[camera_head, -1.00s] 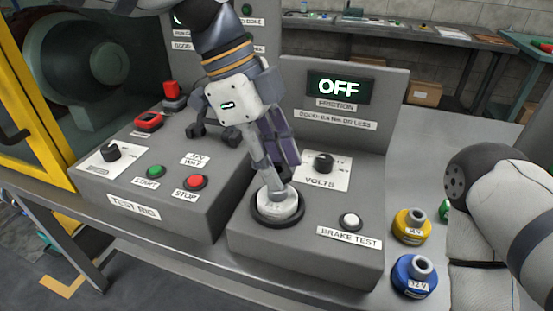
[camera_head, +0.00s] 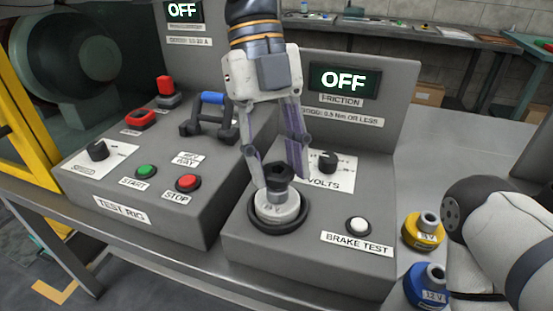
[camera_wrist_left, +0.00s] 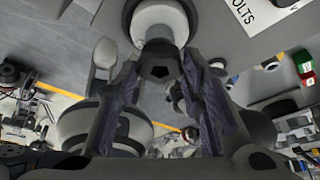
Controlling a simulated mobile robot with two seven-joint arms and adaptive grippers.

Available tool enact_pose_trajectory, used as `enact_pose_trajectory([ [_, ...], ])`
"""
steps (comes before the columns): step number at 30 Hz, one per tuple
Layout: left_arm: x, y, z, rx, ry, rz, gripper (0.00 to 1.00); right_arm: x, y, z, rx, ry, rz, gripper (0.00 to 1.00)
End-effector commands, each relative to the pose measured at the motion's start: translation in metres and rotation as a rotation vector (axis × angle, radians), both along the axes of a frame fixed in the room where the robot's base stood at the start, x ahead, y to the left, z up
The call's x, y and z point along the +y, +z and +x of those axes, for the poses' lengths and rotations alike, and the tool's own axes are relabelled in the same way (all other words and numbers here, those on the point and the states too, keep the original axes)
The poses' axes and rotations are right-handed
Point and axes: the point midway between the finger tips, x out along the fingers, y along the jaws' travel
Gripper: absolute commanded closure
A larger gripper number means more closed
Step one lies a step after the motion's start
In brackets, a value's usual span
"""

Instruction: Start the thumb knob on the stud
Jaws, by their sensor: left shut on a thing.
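A black thumb knob (camera_head: 280,174) sits between the fingertips of my left gripper (camera_head: 278,180), which is shut on it. A short grey post shows directly below the knob, above a white round fitting (camera_head: 277,210) set in a black ring on the right grey console. The stud itself is not clearly visible, and I cannot tell whether the knob is engaged on it. In the left wrist view, the dark knob (camera_wrist_left: 160,72) shows between the fingers, with the white fitting (camera_wrist_left: 160,20) beyond it. My right gripper is not in view.
The VOLTS dial (camera_head: 327,161) stands close to the right fingertip. The white BRAKE TEST button (camera_head: 358,225) is in front. A yellow fitting (camera_head: 422,235) and a blue fitting (camera_head: 427,285) stand right of the console. The handle (camera_head: 208,116) on the left console is nearby.

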Motion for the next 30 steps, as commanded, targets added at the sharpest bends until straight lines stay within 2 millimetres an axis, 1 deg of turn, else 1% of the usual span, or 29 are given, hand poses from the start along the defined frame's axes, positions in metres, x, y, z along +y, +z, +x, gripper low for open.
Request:
enact_pose_trajectory([
  [7,0.0,0.0,-0.001,0.001,0.0,0.002,0.84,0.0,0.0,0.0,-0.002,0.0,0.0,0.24],
  [8,0.0,0.0,-0.001,0.001,0.0,0.002,0.59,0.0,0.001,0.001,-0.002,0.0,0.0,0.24],
  [9,0.0,0.0,-0.001,0.001,0.001,0.001,0.5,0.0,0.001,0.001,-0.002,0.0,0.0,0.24],
  [10,0.0,0.0,-0.001,0.001,0.001,0.001,0.44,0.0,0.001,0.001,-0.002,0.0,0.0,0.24],
  [11,0.0,0.0,-0.001,0.001,0.001,0.002,0.4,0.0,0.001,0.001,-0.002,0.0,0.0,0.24],
  [20,0.0,0.002,0.0,-0.002,0.004,0.0,0.4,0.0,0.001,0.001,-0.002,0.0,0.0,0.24],
  [23,0.002,0.016,0.006,-0.005,0.007,-0.001,0.4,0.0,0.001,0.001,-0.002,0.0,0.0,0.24],
  [27,0.007,0.045,0.017,-0.004,0.005,-0.001,0.4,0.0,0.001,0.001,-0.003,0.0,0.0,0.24],
  [30,0.009,0.058,0.022,-0.003,0.005,0.0,0.4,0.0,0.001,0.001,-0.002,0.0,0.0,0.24],
])
